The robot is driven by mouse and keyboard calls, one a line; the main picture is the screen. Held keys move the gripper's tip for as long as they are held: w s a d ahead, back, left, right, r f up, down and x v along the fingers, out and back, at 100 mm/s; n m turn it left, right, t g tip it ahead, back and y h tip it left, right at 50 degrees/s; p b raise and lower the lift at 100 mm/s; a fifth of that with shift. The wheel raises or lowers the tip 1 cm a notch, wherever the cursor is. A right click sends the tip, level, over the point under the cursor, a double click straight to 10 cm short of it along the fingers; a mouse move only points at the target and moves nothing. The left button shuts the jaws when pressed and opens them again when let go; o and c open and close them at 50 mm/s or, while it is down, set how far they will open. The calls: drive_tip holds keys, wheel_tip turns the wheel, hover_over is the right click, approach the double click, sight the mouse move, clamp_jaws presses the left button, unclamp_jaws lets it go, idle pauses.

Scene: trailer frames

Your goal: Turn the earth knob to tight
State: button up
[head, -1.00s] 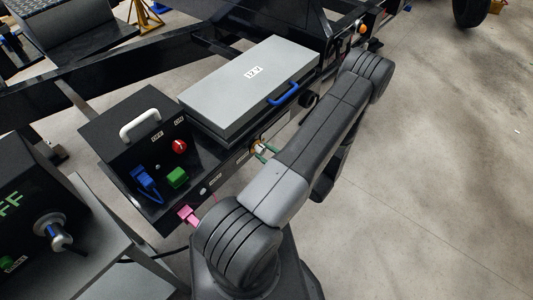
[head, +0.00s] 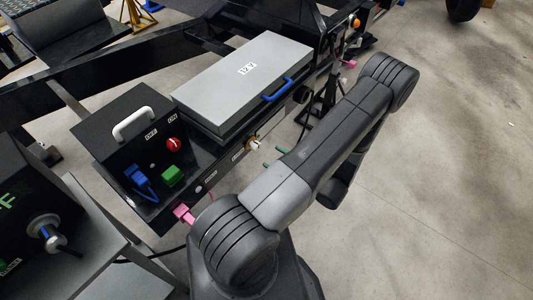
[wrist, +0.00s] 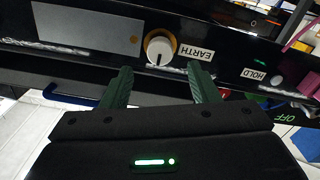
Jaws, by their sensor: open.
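The earth knob (wrist: 159,47) is a round white knob on an orange-yellow ring, beside the EARTH label (wrist: 182,52) on the dark panel. A small dark mark shows on its lower rim in the wrist view. It also shows in the head view (head: 255,144). My gripper (wrist: 159,70) has two green fingers, spread apart with nothing between them. The fingertips lie below the knob in the wrist view, one to each side. In the head view my gripper (head: 275,157) stands a little off the panel, apart from the knob. No "tight" mark is readable.
A HOLD label (wrist: 253,74) and a small knob sit along the panel. Left in the head view are a red knob (head: 173,144), a green block (head: 173,176), a blue connector (head: 139,177) and a pink piece (head: 184,213). A grey 12 V box (head: 240,85) stands above the panel.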

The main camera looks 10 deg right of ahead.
sight(259, 148)
drive_tip(key=v, duration=0.7)
drive_tip(key=shift+s+d+b, duration=0.2)
drive_tip(key=shift+s+b, duration=0.1)
drive_tip(key=p+x, duration=0.1)
drive_tip(key=x, duration=1.3)
drive_tip(key=shift+d, duration=0.1)
